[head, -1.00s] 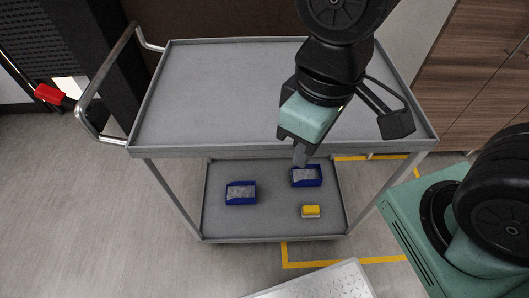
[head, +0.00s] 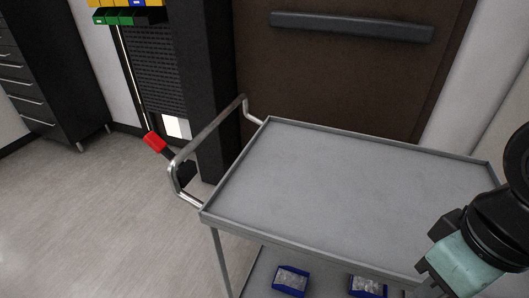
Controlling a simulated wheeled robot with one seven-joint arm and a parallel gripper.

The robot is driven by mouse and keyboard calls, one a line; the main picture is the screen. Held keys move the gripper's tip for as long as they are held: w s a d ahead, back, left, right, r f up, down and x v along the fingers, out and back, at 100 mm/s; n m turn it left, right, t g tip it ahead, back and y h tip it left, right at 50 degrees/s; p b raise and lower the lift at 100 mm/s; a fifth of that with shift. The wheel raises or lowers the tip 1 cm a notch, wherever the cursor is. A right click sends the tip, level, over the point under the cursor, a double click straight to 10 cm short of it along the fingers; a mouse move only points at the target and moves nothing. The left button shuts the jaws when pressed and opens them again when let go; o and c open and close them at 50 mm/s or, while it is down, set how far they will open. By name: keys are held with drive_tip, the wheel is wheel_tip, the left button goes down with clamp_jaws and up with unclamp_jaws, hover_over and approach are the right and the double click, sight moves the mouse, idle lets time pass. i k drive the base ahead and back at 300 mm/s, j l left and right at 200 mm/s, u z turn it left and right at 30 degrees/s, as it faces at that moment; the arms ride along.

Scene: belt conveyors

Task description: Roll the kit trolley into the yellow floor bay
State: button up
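The grey kit trolley (head: 330,185) stands upright at the right of the head view, with a bare top tray. Its silver push handle (head: 212,132) is at the left end. Two blue bins (head: 290,280) (head: 367,287) show on the lower shelf, which is partly cut off. My gripper (head: 428,280) is at the bottom right, in front of the trolley's right end and away from the handle. Its fingers are mostly out of frame, so its opening is unclear. The yellow floor bay is out of view.
A dark pillar (head: 213,75) and a brown door (head: 350,70) with a dark bar stand behind the trolley. A red-ended object (head: 154,142) is beside the handle. A dark drawer cabinet (head: 50,70) stands at the far left. The floor at left is clear.

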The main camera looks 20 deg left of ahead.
sight(332, 204)
drive_tip(key=j+z, duration=0.3)
drive_tip(key=j, duration=0.35)
drive_tip(key=j+z, duration=0.25)
drive_tip(key=j, duration=1)
drive_tip(key=k+j+z, duration=0.1)
drive_tip(key=j, duration=0.55)
drive_tip(key=k+j, duration=0.1)
drive_tip(key=j, duration=1.1)
drive_tip(key=k+j+z, duration=0.1)
drive_tip(key=j, duration=0.55)
drive_tip(key=k+j, duration=0.15)
drive_tip(key=j, duration=0.45)
